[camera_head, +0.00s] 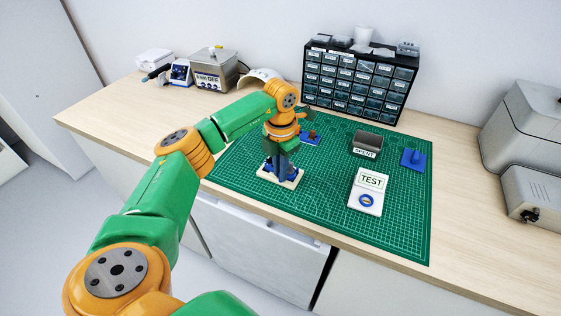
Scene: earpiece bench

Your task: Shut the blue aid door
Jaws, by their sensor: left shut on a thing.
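My left gripper (279,160) points down over a small cream block (290,182) on the green mat. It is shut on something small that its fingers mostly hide. Blue parts (268,170) show on both sides of the fingertips, just above the cream block; I take them to be the blue aid or its holder. The aid's door cannot be made out, so I cannot tell whether it is open or shut. My right gripper is not in view.
The green cutting mat (320,205) also bears a blue stand with a brown piece (311,137), a dark SPENT bin (367,143), a white TEST pad (369,181) with a blue ring and another blue stand (415,159). A drawer cabinet (357,79) stands behind. The mat's front right is clear.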

